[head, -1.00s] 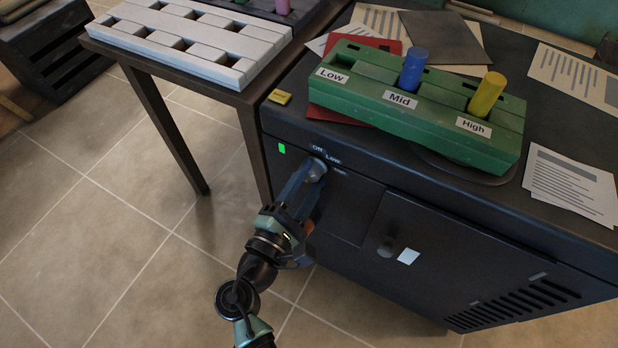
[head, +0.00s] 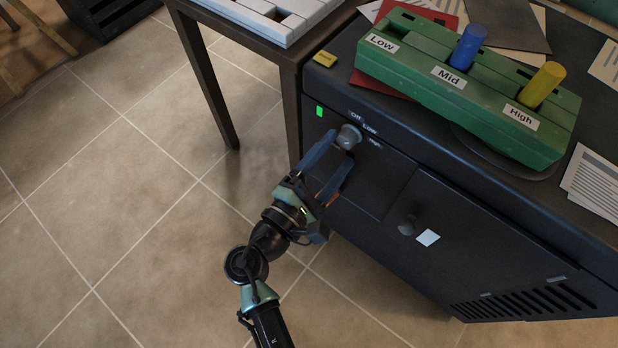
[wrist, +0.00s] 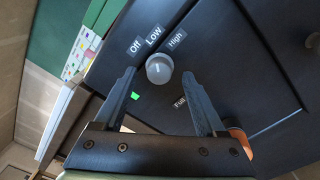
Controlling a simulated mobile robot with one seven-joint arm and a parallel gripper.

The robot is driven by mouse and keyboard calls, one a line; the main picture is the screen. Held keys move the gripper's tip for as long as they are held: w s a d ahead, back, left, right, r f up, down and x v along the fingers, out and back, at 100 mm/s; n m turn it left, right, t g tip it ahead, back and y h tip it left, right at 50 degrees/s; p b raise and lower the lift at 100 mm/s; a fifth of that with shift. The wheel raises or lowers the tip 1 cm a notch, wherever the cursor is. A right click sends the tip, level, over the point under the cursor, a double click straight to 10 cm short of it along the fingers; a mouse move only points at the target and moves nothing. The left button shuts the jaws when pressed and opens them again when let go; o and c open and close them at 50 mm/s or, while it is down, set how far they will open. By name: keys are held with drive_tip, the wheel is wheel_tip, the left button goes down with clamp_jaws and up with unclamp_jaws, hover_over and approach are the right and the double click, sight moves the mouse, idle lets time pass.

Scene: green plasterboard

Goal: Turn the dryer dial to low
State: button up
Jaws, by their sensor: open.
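The dryer dial (head: 348,137) is a round grey knob on the black dryer front. In the wrist view the dial (wrist: 159,68) sits below the Off (wrist: 136,45), Low (wrist: 154,35) and High (wrist: 177,39) labels. The faint mark on its face seems to point up, roughly toward Low; it is too small to be sure. My gripper (head: 341,147) is open in front of the dial. In the wrist view its fingers (wrist: 160,74) stand apart on either side of the dial, with visible gaps.
A green indicator (head: 319,110) glows left of the dial. A dryer door with a round knob (head: 407,226) is at lower right. A green block (head: 420,68) labelled Low, Mid and High lies on top. A table (head: 290,60) stands at left. Floor left of my arm is clear.

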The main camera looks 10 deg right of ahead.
drive_tip(key=p+v, duration=0.1)
drive_tip(key=v, duration=0.9)
drive_tip(key=shift+s+a+p, duration=0.15)
drive_tip(key=shift+p, duration=0.2)
drive_tip(key=w+r+m+y, duration=0.4)
drive_tip(key=w+r+m, duration=0.3)
drive_tip(key=w+r, duration=0.3)
drive_tip(key=w+a+r+m+t+y, duration=0.1)
drive_tip(key=w+r+m+t+y, duration=0.15)
drive_tip(key=r, duration=0.55)
drive_tip(key=w+a+r+m+t+y, duration=0.1)
drive_tip(key=w+r+m+t, duration=0.2)
drive_tip(key=r, duration=0.6)
drive_tip(key=s+a+r+m+t+y+p, duration=0.15)
drive_tip(key=s+r+t, duration=0.25)
drive_tip(key=r, duration=0.7)
drive_tip(key=s+r+t+y+p, duration=0.1)
drive_tip(key=s+r+t+y, duration=0.25)
drive_tip(key=r, duration=0.75)
drive_tip(key=s+a+r+m+t+y+p, duration=0.1)
drive_tip(key=s+r+t+y, duration=0.3)
drive_tip(key=r, duration=0.7)
wheel_tip(320, 180, up, 28)
drive_tip(key=g+h+p, duration=0.1)
drive_tip(key=h+p, duration=0.1)
drive_tip(key=p, duration=2.6)
drive_tip(key=shift+s+p, duration=0.3)
drive_tip(key=shift+d+r, duration=0.15)
